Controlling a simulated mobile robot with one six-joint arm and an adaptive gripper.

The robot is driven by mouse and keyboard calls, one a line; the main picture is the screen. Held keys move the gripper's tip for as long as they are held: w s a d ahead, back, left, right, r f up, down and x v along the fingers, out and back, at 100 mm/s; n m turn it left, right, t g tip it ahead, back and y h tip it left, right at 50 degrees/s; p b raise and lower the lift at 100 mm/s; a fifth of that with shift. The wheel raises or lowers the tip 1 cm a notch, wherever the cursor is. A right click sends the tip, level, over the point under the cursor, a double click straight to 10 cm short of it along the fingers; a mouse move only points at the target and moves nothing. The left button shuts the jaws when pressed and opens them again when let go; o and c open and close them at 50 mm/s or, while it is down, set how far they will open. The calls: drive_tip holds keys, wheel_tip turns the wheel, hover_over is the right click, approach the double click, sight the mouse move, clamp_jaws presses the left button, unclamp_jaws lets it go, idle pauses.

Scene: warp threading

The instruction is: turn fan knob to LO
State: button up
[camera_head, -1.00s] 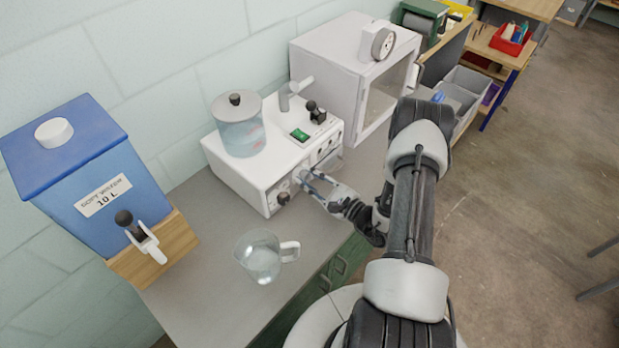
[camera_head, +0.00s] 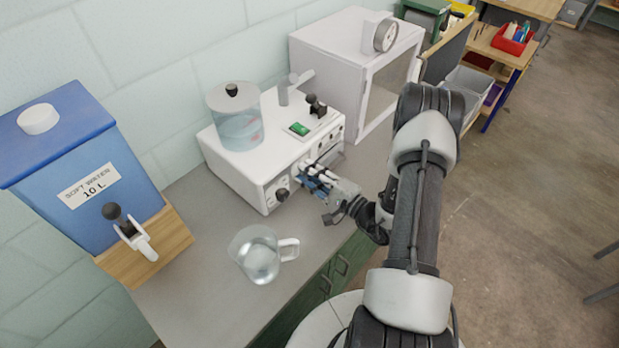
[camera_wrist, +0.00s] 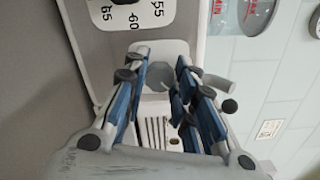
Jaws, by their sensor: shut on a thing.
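The white machine (camera_head: 232,180) stands on the grey bench with knobs and small controls on its front panel. A numbered dial (camera_wrist: 128,14) shows above the fingers in the wrist view.
A clear jug (camera_head: 260,258) stands on the bench in front of the machine. A lidded clear tank (camera_head: 237,125) and a green switch (camera_head: 299,129) are on its top. A blue water container (camera_head: 85,165) is at left; a white cabinet (camera_head: 335,75) stands behind right.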

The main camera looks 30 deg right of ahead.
drive_tip(key=n+b, duration=0.9)
drive_tip(key=n, duration=0.1)
drive_tip(key=shift+f, duration=0.1)
idle(0.6)
drive_tip(key=o, duration=1.1)
drive_tip(key=shift+c, duration=0.2)
drive_tip(key=v, duration=1.2)
